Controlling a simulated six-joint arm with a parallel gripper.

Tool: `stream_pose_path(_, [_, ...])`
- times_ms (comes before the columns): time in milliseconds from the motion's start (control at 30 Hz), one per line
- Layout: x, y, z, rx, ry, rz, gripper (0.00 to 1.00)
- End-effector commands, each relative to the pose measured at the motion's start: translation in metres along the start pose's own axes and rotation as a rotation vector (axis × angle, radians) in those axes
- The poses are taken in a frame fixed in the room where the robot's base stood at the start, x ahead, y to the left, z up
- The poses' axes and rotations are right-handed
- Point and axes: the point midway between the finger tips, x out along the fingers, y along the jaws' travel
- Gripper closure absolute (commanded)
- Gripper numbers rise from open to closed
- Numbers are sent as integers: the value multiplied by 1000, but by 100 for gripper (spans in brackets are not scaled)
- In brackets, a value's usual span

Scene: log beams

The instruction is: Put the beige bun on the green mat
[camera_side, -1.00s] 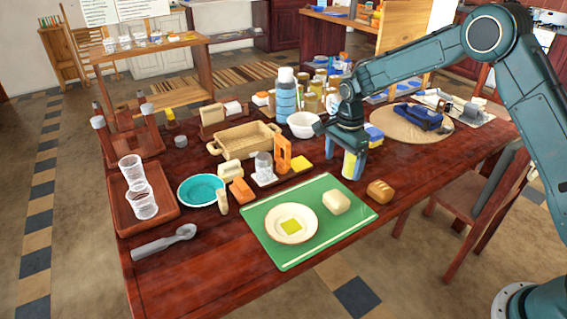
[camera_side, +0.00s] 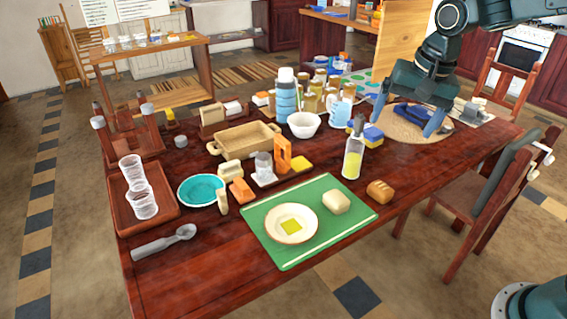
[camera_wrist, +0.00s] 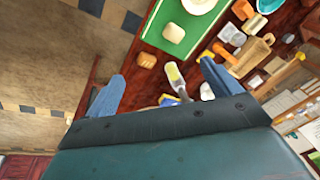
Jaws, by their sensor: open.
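The beige bun (camera_side: 336,202) rests on the right part of the green mat (camera_side: 276,256), beside a white plate with a yellow square. The wrist view also shows the bun (camera_wrist: 174,33) on the mat (camera_wrist: 155,33). My gripper (camera_side: 406,116) is open and empty, raised over the far right of the table near the round woven mat. It is well apart from the bun. In the wrist view the two blue fingers of my gripper (camera_wrist: 162,72) are spread wide with nothing held between them.
A brown loaf (camera_side: 380,191) lies on the bare table just right of the mat. A bottle with yellow liquid (camera_side: 353,155) stands upright behind the mat. A white bowl (camera_side: 304,125), a basket (camera_side: 243,141) and a teal bowl (camera_side: 202,190) crowd the middle.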

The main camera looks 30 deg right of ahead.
Motion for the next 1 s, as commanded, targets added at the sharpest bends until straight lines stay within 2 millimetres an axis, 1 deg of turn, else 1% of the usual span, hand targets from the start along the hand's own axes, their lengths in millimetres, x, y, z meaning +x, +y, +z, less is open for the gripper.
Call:
stream_pose_path(33, [-10,7,7,-38,12,-12,11])
stream_pose_path(200, [-36,30,30,-178,46,-40,11])
stream_pose_path(300, [-48,44,44,-262,68,-55,11])
stream_pose_path(500, [-65,74,73,-427,116,-78,11])
stream_pose_path(600, [-71,88,87,-510,142,-87,11])
stream_pose_path(800, [-75,116,114,-667,194,-99,11])
stream_pose_path(1000, [-74,133,131,-769,228,-102,11])
